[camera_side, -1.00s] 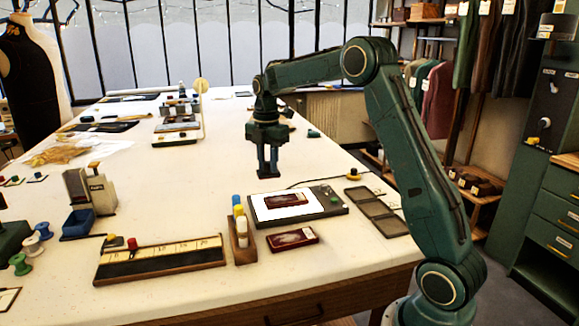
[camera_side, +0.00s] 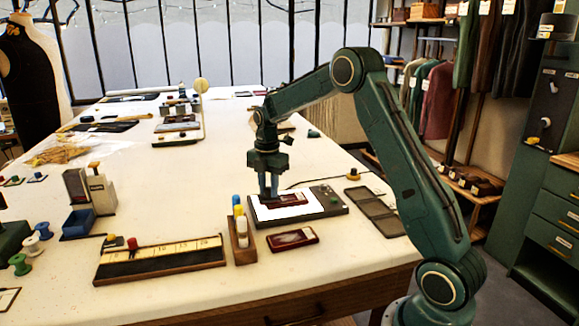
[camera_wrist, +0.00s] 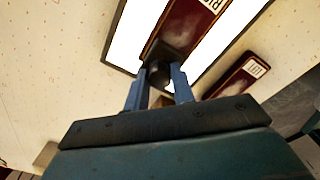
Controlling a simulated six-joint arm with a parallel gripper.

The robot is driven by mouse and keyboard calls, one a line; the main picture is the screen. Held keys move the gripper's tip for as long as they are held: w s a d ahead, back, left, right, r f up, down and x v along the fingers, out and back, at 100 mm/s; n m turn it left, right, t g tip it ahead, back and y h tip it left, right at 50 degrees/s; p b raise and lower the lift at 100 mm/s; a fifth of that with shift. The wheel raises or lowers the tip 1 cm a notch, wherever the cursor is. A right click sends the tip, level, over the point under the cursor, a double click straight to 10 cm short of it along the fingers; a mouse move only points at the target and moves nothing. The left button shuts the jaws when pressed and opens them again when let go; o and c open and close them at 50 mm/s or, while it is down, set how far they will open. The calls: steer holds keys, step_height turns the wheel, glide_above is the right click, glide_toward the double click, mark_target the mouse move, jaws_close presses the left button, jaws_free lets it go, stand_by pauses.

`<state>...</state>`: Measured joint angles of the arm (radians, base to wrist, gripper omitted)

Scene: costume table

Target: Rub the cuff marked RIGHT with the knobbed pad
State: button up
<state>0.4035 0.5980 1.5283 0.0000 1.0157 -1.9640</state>
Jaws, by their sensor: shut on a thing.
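The cuff marked RIGHT (camera_side: 290,199) is dark red and lies on the white sheet of a dark-framed board; part of its label shows in the wrist view (camera_wrist: 192,22). My gripper (camera_side: 269,194) points down over the cuff's left end. In the wrist view my gripper (camera_wrist: 158,88) is shut on the round knob of a dark pad (camera_wrist: 168,52). The pad covers the near part of the cuff; I cannot tell whether it touches.
The board (camera_side: 335,207) has small knobs at its right end. A rack of colored bottles (camera_side: 241,240) stands left of the second cuff. A ruled wooden bar (camera_side: 160,260) lies farther left. A dark hinged tray (camera_side: 376,212) is at the right. The table's middle (camera_side: 180,185) is clear.

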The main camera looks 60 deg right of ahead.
steer(key=s+d, duration=0.5)
steer(key=shift+f, duration=0.1)
steer(key=shift+w+a, duration=2.5)
steer(key=shift+r, duration=4.05)
